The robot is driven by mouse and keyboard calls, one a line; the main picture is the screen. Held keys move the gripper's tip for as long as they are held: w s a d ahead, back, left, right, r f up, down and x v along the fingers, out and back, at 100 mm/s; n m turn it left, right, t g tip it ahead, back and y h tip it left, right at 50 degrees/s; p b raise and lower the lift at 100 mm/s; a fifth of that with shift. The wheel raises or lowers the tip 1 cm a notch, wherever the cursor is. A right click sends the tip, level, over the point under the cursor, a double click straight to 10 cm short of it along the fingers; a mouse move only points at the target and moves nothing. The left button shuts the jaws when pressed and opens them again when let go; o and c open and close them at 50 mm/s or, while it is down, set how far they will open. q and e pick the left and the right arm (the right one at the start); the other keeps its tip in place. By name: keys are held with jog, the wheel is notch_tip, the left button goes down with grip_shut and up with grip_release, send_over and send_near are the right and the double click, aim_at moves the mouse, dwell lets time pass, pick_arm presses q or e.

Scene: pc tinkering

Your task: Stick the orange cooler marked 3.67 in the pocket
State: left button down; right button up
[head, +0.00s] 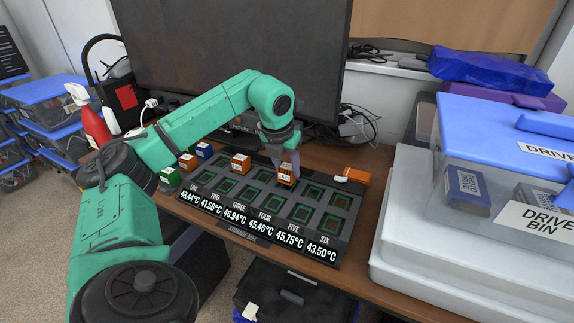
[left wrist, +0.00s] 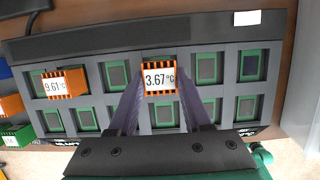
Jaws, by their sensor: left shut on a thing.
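The orange cooler marked 3.67 (head: 286,178) is between the fingers of my left gripper (head: 288,162). In the left wrist view the cooler's white label (left wrist: 159,78) faces the camera. My left gripper (left wrist: 158,92) is shut on it, one finger on each side. The cooler is at the back row of the dark pocket board (left wrist: 188,93), by what looks like the fourth column. I cannot tell whether it is seated or just above the pocket. The pockets have green rims. My right gripper is not in view.
Another orange cooler, marked 9.61 (left wrist: 66,84), sits at the board's back left. Blue (head: 204,150), orange (head: 189,162) and green (head: 169,177) coolers stand left of the board. A monitor (head: 240,55) stands behind; a drive bin (head: 500,165) is at right.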

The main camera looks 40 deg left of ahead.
pick_arm(q)
jog(key=shift+f, duration=0.6)
jog(key=shift+f+b, duration=0.3)
jog(key=shift+b, duration=0.05)
jog(key=shift+c, duration=1.3)
grip_release()
